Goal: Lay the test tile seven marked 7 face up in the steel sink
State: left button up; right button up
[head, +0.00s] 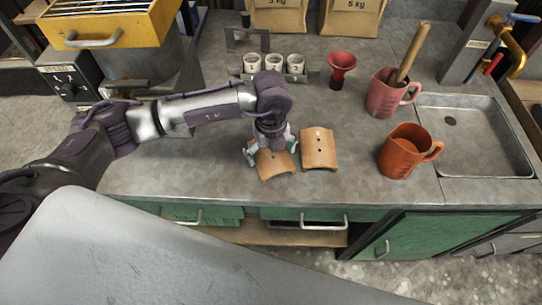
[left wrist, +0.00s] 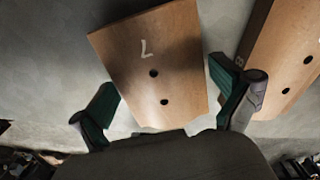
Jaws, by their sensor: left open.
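The test tile seven (head: 274,163) is a tan curved tile lying on the grey counter, partly hidden under my left gripper in the head view. In the left wrist view the tile (left wrist: 155,60) shows its mark 7 and two dark holes facing up. My left gripper (head: 268,151) is right above it, open, and in the left wrist view its two fingertips (left wrist: 165,105) are on either side of the tile's near end. I cannot tell whether they touch it. The steel sink (head: 475,140) is at the right and looks empty. My right gripper is not in view.
A second tile (head: 319,148), marked 8 in the left wrist view, lies close to the right. An orange jug (head: 405,151) and a pink jug (head: 386,93) with a wooden handle stand before the sink. A red funnel (head: 341,66) and white cups (head: 274,63) stand behind.

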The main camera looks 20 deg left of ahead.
pick_arm(q)
jog(key=shift+r, duration=0.1)
jog(key=c, duration=1.1)
jog(key=shift+c, duration=0.2)
jog(key=shift+r, duration=0.1)
